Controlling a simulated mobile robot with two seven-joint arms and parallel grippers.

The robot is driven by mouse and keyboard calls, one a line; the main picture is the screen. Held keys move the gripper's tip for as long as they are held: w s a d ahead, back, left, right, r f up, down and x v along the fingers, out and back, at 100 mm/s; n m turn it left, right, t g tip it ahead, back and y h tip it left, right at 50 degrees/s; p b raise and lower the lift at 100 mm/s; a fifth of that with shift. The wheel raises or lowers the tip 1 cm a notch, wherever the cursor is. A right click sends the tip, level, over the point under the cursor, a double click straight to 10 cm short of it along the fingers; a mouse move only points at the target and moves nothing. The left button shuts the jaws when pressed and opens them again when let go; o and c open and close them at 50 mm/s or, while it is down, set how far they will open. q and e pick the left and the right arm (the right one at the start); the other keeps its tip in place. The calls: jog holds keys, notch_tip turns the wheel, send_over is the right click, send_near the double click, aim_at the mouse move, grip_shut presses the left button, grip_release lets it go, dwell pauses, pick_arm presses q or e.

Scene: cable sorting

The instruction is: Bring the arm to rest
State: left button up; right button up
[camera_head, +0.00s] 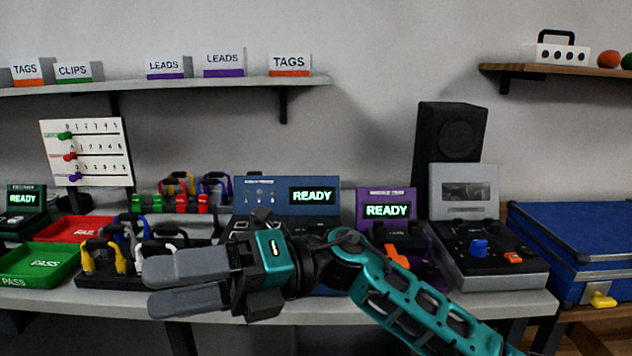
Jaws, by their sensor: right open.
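My right arm (430,315), teal and dark grey, comes in from the lower right and reaches across the front of the bench. My right gripper (160,285) points left, with its two grey fingers a little apart and nothing between them. It appears in front of the bench's front edge and partly covers the blue device and the cable rack behind. My left gripper is not in view.
The bench (522,306) holds a green PASS tray (40,268), a red tray (75,228), a rack of cables (105,281), a blue READY device (265,192), a purple READY device (385,195) and a grey tester (495,275). A blue case (575,225) stands at right.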

jog(key=w+d+f+m+t+y+p, duration=0.1)
jog(key=w+d+m+t+y, duration=0.25)
jog(key=m+t, duration=0.5)
jog(key=w+d+f+m+t+y+p, duration=0.1)
jog(key=w+d+m+t+y, duration=0.25)
jog(key=m+t, duration=0.5)
jog(key=w+d+f+m+t+h+p, duration=0.1)
jog(key=w+d+f+m+t+h, duration=0.1)
jog(key=d+f+m+t+h, duration=0.45)
jog(key=w+d+f+m+t+h, duration=0.1)
jog(key=f+m+t+h, duration=0.25)
jog(key=m, duration=0.55)
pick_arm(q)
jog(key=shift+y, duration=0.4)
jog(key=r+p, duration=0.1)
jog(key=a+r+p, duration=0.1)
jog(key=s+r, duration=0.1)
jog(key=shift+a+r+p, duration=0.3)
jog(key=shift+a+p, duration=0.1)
pick_arm(e)
jog(key=s+d+f+m+g+h, duration=0.3)
jog(key=s+d+f+m+h, duration=0.3)
jog(key=f, duration=0.5)
jog(key=s+d+f+m+g+h, duration=0.4)
jog(key=s+d+f+m+h, duration=0.2)
jog(key=s+d+f, duration=0.3)
notch_tip(320, 180, down, 3)
jog(key=shift+s+d+r, duration=0.1)
jog(key=shift+s+d, duration=0.25)
jog(key=shift+d, duration=0.5)
